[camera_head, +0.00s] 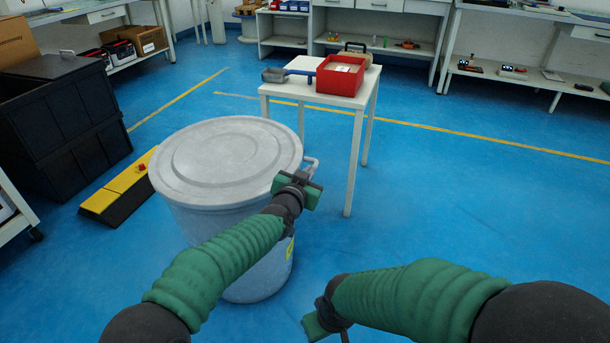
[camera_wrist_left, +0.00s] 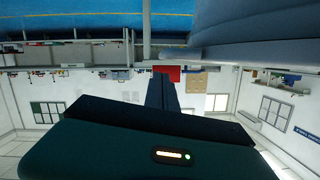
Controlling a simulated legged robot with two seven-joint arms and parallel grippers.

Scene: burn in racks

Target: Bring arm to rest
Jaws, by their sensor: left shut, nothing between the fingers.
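My left arm (camera_head: 225,260), in a green ribbed sleeve, reaches forward over the near right side of a large grey lidded bin. My left gripper (camera_head: 304,177) is shut and empty by the bin's rim; I cannot tell if it touches. In the left wrist view its dark fingers (camera_wrist_left: 162,92) lie together with nothing between them. My right arm (camera_head: 415,300) is bent across the lower right. My right gripper (camera_head: 315,326) is partly cut off at the bottom edge, and its fingers are not clear.
The grey bin (camera_head: 225,155) stands close to my left arm. Behind it a small white table (camera_head: 325,102) carries a red box (camera_head: 341,78). Dark crates (camera_head: 65,110) and a yellow-black ramp (camera_head: 122,185) are at left. The blue floor at right is clear.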

